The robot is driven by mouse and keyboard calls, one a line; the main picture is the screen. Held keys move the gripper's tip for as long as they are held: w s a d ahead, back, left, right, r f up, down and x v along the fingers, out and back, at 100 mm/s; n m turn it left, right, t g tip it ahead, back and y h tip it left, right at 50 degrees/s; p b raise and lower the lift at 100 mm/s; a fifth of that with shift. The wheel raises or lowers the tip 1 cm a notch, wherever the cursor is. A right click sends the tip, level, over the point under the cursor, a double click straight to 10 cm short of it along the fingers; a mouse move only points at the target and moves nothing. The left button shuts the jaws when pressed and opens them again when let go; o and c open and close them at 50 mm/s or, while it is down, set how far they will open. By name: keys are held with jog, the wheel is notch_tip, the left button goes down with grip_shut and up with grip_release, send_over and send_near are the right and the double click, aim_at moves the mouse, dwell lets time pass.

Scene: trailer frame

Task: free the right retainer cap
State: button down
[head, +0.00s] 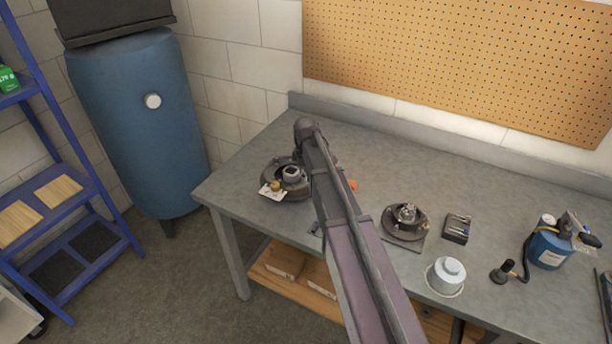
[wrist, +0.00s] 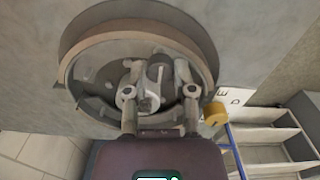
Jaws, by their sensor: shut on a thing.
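A round dark metal hub assembly (head: 270,172) lies at the left end of the bench, with a lighter hub (head: 291,172) at its centre. In the wrist view the assembly's wide rim (wrist: 205,50) surrounds my gripper (wrist: 158,72). The two fingers reach in over the middle and are shut on a small grey part (wrist: 157,72) there. I cannot tell whether this part is the right retainer cap. A pale round part (wrist: 150,102) shows just below, between the fingers. In the head view my arm hides the gripper and the assembly's right side.
A brass knob (head: 275,187) and white card sit at the assembly's front left; the knob (wrist: 215,113) is close to my right finger in the wrist view. A second hub assembly (head: 405,233), black box (head: 457,228), white canister (head: 447,274) and blue torch cylinder (head: 549,254) stand rightward.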

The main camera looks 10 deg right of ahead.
jog(key=shift+c, duration=2.2)
grip_release()
jog(key=shift+m, duration=0.4)
